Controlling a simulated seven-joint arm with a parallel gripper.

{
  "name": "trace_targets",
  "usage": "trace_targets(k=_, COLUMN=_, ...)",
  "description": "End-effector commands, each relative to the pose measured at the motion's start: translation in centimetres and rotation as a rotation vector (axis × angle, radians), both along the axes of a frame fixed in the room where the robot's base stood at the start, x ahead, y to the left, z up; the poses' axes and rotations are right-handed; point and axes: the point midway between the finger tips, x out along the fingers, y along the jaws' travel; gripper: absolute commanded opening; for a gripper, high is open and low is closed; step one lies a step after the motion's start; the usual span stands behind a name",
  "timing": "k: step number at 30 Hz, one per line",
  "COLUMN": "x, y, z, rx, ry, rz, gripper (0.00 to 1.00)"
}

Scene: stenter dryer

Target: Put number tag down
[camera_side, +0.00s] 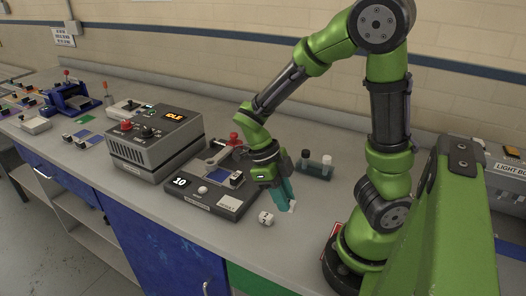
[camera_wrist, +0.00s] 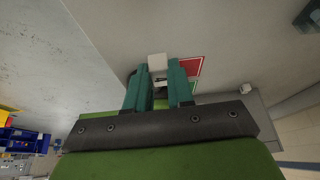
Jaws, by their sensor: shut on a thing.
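My gripper (camera_side: 287,193) points down over the front part of the bench, with its teal fingers shut on a small white piece, which I take to be the number tag (camera_side: 292,206). In the wrist view my gripper (camera_wrist: 159,72) shows both teal fingers, and the white tag (camera_wrist: 157,61) sticks out past their tips. The part of the tag between the fingers is mostly hidden, and no number can be read on it. The tag is close to the bench top (camera_side: 235,236); I cannot tell whether it touches.
A small white block (camera_side: 266,217) stands just left of my gripper. A dark device with a display (camera_side: 205,192) and a grey box reading IDLE (camera_side: 155,140) are farther left. A dark rack with vials (camera_side: 316,165) stands behind. A red-edged card (camera_wrist: 192,65) lies near the fingers.

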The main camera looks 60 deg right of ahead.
Motion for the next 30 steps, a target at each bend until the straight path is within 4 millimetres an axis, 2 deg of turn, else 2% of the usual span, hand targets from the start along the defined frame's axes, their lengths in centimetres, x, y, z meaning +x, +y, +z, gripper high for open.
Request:
trace_targets(k=1, x=0.5, y=0.7, z=-0.2, rx=-0.002, ry=-0.004, rz=-0.010, gripper=0.00)
trace_targets(k=5, x=2.5, y=1.0, z=-0.4, rx=-0.001, ry=-0.017, rz=-0.063, gripper=0.00)
trace_targets(k=18, x=13.5, y=0.4, z=-1.6, rx=0.000, ry=-0.017, rz=-0.062, gripper=0.00)
trace_targets(k=22, x=15.3, y=0.3, z=-1.7, rx=0.001, ry=-0.017, rz=-0.059, gripper=0.00)
trace_targets(k=29, x=16.7, y=0.2, z=-1.8, rx=0.002, ry=-0.018, rz=-0.059, gripper=0.00)
trace_targets(k=30, x=16.7, y=0.3, z=-2.4, rx=0.003, ry=-0.015, rz=-0.058, gripper=0.00)
